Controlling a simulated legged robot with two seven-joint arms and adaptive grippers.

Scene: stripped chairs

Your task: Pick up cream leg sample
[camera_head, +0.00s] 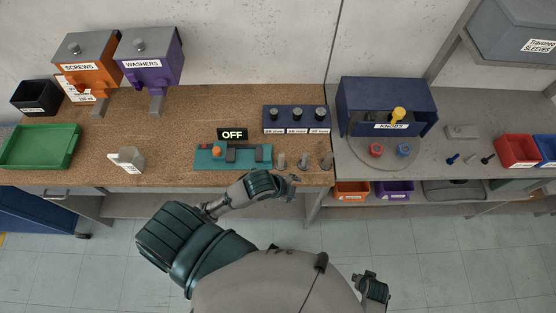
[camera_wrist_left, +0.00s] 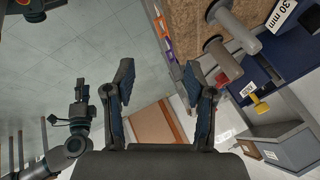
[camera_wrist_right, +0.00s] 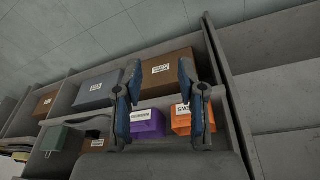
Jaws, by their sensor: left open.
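Several pale grey to beige leg samples stand at the front edge of the brown bench: a left one (camera_head: 281,160), a middle one (camera_head: 304,161) and a right one (camera_head: 326,162). I cannot tell for certain which is the cream one. Two flanged posts also show in the left wrist view, a nearer one (camera_wrist_left: 232,28) and another (camera_wrist_left: 222,62). My left gripper (camera_head: 283,182) is open and empty, just in front of the samples and apart from them; its fingers (camera_wrist_left: 160,72) show in the left wrist view. My right gripper (camera_wrist_right: 159,75) is open and empty, away from the bench.
A teal panel (camera_head: 203,161) with an OFF display (camera_head: 232,134) lies left of the samples. A dark blue size rack (camera_head: 296,127) stands behind them. A small whitish block (camera_head: 128,160) and green tray (camera_head: 40,146) are further left. A blue KNOBS unit (camera_head: 388,95) stands right.

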